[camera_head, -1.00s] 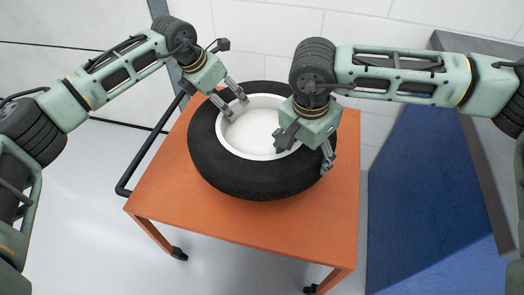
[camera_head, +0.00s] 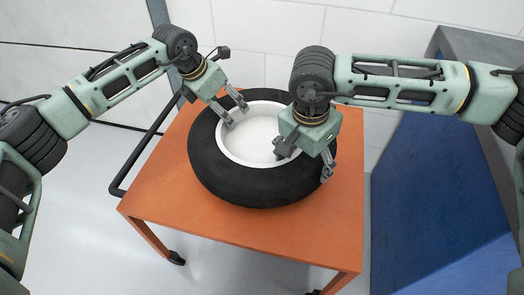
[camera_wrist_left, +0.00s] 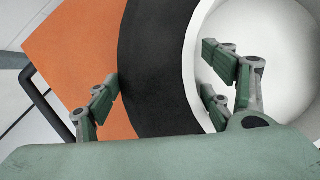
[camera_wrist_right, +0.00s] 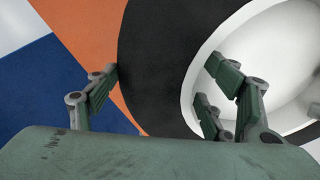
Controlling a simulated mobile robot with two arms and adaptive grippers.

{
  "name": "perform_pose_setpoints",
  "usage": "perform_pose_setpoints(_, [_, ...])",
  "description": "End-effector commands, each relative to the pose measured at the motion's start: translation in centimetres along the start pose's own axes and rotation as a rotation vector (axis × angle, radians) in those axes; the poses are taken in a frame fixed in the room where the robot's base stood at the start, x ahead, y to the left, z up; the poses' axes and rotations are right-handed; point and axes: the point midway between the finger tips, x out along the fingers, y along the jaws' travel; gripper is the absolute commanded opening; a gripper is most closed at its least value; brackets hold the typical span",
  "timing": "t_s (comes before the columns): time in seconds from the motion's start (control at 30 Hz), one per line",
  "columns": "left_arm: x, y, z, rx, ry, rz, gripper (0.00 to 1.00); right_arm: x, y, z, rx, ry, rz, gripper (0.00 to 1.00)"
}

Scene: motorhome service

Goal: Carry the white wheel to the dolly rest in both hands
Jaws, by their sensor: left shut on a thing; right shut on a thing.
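The white wheel (camera_head: 250,137) has a black tyre (camera_head: 245,185) and lies flat over the orange top of a wheeled cart (camera_head: 180,195). My left gripper (camera_head: 233,108) is shut across the tyre at its far left, one finger inside the white rim and one outside. The left wrist view shows these fingers astride the tyre (camera_wrist_left: 160,75). My right gripper (camera_head: 304,162) is shut across the tyre's right side in the same way; the right wrist view shows its fingers on both sides of the tyre (camera_wrist_right: 160,70). Whether the wheel touches the cart top is hidden.
A black handle bar (camera_head: 145,150) runs along the cart's left side. A blue panel with a grey top (camera_head: 430,170) stands to the right. A white wall (camera_head: 270,40) is behind. Pale floor (camera_head: 80,220) is open at the left and front.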

Motion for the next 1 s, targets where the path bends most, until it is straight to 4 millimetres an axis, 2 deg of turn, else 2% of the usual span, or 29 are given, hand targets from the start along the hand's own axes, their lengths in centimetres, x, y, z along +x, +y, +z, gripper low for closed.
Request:
perform_pose_setpoints(0.03, [-0.5, 0.8, 0.7, -0.007, -0.025, 0.018, 0.12, 0.2, 0.2, 0.6, -0.028, -0.007, 0.006, 0.12])
perform_pose_setpoints(0.07, [-0.4, 0.8, 0.6, -0.007, -0.025, 0.018, 0.12, 0.3, 0.2, 0.6, -0.028, -0.007, 0.006, 0.12])
perform_pose_setpoints(0.1, [0.0, 0.8, 0.1, -0.008, -0.012, 0.016, 0.77, 0.5, 0.4, 0.7, -0.029, -0.010, 0.013, 0.77])
perform_pose_setpoints(0.2, [-0.1, 0.7, 0.1, -0.008, -0.011, 0.015, 0.86, 0.4, 0.4, 0.7, -0.027, -0.010, 0.012, 0.86])
perform_pose_setpoints(0.3, [0.0, 0.6, 0.1, -0.006, -0.009, 0.012, 0.93, 0.3, 0.3, 0.6, -0.023, -0.009, 0.010, 0.93])
perform_pose_setpoints(0.67, [0.0, 0.2, 0.0, -0.001, -0.004, 0.006, 0.93, 0.3, 0.2, 0.3, -0.015, -0.006, 0.004, 0.93])
perform_pose_setpoints(0.83, [-2.0, 0.3, 0.0, 0.000, -0.006, 0.007, 0.93, 0.3, 0.1, 0.3, -0.014, -0.005, 0.004, 0.93])
perform_pose_setpoints(1.0, [-5.7, 0.3, 0.0, -0.002, -0.007, 0.008, 0.93, 0.3, 0.1, 0.3, -0.013, -0.005, 0.003, 0.93])
